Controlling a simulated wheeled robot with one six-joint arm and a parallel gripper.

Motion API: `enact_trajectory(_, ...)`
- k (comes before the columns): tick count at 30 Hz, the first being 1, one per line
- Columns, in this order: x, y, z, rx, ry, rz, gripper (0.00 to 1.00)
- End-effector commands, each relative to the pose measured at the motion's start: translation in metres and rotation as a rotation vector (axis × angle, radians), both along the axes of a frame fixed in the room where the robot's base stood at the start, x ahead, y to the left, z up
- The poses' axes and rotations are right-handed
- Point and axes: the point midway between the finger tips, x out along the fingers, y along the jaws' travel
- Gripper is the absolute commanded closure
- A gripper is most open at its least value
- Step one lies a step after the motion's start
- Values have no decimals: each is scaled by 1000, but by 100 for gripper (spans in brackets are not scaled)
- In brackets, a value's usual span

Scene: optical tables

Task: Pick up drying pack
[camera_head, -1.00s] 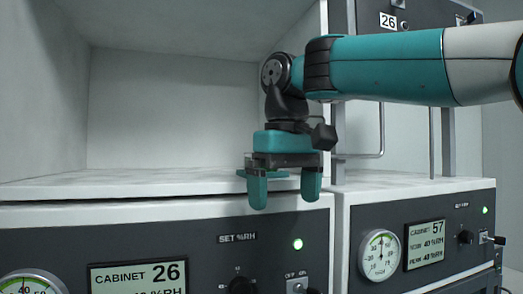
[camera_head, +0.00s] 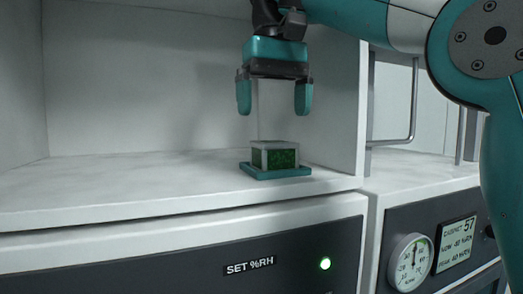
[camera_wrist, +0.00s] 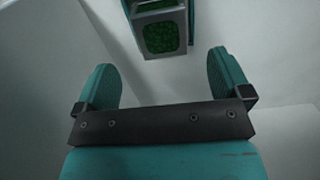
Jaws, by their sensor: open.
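The drying pack (camera_head: 275,156) is a small box with a pale grey frame and green speckled faces. It sits upright on a flat teal tray (camera_head: 262,174) on the cabinet's white shelf. My gripper (camera_head: 274,100) points down above the pack, fingers apart and empty, with a clear gap between the fingertips and the pack's top. In the wrist view the pack (camera_wrist: 164,36) shows at the top edge, partly cut off, beyond the open fingers of my gripper (camera_wrist: 170,75).
The open cabinet has a white side wall (camera_head: 335,90) just right of the pack and a back wall behind it. A metal door handle (camera_head: 413,110) stands further right. The shelf (camera_head: 120,190) left of the pack is clear. A dark control panel (camera_head: 190,262) lies below.

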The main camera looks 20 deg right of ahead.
Motion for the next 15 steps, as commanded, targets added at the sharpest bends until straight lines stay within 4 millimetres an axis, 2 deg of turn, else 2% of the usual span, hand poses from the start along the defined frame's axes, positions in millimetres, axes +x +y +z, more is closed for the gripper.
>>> enact_trajectory(7,-1,10,-19,0,2,16,4)
enact_trajectory(15,-2,10,-44,-1,4,19,4)
